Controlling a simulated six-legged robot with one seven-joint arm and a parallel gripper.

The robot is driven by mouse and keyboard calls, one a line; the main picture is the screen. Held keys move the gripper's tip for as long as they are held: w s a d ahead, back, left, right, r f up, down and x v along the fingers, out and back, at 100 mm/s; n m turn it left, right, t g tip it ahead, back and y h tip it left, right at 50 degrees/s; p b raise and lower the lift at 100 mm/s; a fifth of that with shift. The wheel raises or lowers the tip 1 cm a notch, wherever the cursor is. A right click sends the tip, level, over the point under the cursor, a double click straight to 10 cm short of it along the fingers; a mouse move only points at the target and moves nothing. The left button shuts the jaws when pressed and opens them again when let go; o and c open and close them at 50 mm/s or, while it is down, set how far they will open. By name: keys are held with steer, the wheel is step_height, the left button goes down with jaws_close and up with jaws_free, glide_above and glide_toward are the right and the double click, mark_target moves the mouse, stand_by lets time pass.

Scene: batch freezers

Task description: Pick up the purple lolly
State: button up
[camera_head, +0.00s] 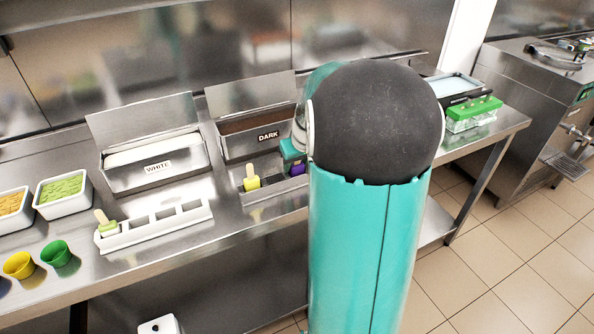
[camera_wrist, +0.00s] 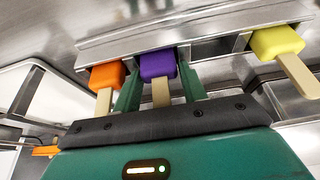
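The purple lolly (camera_wrist: 158,65) sits in a metal rack (camera_wrist: 215,22), its pale stick pointing toward my gripper in the wrist view. My gripper (camera_wrist: 158,82) is at the lolly, one green finger on each side of it. The fingers look spread, with the stick between them and small gaps beside it. In the head view, a bit of the purple lolly (camera_head: 298,169) shows beside my gripper (camera_head: 291,155); my arm hides much of that area.
An orange lolly (camera_wrist: 107,75) is close beside my left finger in the wrist view. A yellow lolly (camera_wrist: 277,42) is farther right. Behind the rack stands the DARK container (camera_head: 250,130); the WHITE container (camera_head: 155,162) and a white holder (camera_head: 160,228) are left.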

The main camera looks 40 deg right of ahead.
steer(key=c, duration=0.4)
steer(key=shift+r, duration=0.5)
step_height(320, 180, up, 2)
steer(key=shift+r, duration=0.1)
steer(key=shift+s+a+r, duration=1.2)
steer(key=shift+a+r, duration=0.8)
steer(key=shift+r, duration=0.8)
steer(key=shift+s+a+r, duration=1.25)
steer(key=shift+a+r, duration=0.7)
steer(key=shift+r, duration=0.85)
steer(key=shift+s+a+r, duration=1.2)
steer(key=shift+a+r, duration=0.8)
steer(key=shift+r, duration=0.8)
